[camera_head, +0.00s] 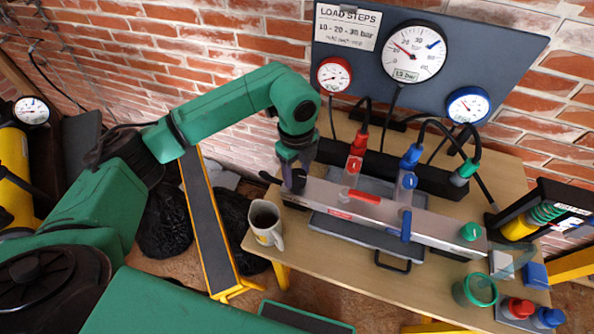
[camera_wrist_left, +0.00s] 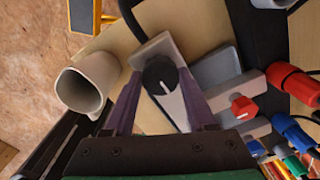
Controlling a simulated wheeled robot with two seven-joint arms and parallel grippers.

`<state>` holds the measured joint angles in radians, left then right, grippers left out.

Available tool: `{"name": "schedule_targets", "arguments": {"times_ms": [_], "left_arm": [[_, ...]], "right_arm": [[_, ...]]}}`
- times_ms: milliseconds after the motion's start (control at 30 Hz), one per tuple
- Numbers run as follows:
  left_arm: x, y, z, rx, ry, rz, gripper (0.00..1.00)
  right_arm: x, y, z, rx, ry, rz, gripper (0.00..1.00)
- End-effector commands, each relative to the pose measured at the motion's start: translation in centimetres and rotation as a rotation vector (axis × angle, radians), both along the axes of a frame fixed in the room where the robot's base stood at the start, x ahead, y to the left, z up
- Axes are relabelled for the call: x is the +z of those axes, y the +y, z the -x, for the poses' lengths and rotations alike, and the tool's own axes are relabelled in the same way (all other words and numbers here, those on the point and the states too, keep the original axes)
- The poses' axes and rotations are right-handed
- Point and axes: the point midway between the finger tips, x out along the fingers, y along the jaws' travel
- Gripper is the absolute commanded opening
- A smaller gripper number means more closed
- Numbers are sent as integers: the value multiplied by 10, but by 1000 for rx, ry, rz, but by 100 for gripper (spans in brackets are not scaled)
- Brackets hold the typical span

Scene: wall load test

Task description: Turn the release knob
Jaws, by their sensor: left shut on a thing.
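The release knob (camera_wrist_left: 160,76) is a round black knob with a white pointer line, at the left end of the grey manifold block (camera_head: 376,213). In the left wrist view the purple fingers of my left gripper (camera_wrist_left: 161,84) stand on either side of the knob and are shut on it. In the head view my left gripper (camera_head: 294,178) reaches down onto the block's left end and largely hides the knob. A small red knob (camera_wrist_left: 244,107) sits further along the block. My right gripper is not in view.
A mug (camera_head: 265,222) stands close to the left of the block on the wooden table (camera_head: 340,262). Hoses with red, blue and green fittings rise behind the block to a gauge board (camera_head: 462,62). A green cup (camera_head: 475,290) and loose fittings stand at the right.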

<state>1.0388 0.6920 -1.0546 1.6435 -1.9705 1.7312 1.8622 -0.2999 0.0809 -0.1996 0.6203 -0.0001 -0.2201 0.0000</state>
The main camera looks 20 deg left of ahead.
Motion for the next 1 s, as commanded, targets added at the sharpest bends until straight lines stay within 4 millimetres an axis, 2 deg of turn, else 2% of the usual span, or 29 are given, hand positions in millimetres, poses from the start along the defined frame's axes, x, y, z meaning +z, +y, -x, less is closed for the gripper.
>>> {"name": "schedule_targets", "arguments": {"times_ms": [200, 233, 300, 600, 733, 867, 1000], "left_arm": [[3, 0, -2, 3, -8, 4, 1], [3, 0, -2, 3, -8, 4, 60], [3, 0, -2, 3, -8, 4, 86], [2, 0, -1, 0, -2, 2, 86], [10, 0, -1, 0, -4, 3, 86], [35, 0, -1, -2, -7, 3, 86], [76, 0, -1, -1, -9, 4, 86]], "right_arm": [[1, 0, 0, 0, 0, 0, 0], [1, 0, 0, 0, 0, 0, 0], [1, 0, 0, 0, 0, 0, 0], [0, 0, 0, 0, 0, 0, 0], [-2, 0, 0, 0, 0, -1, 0], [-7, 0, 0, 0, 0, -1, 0], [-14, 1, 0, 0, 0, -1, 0]]}}
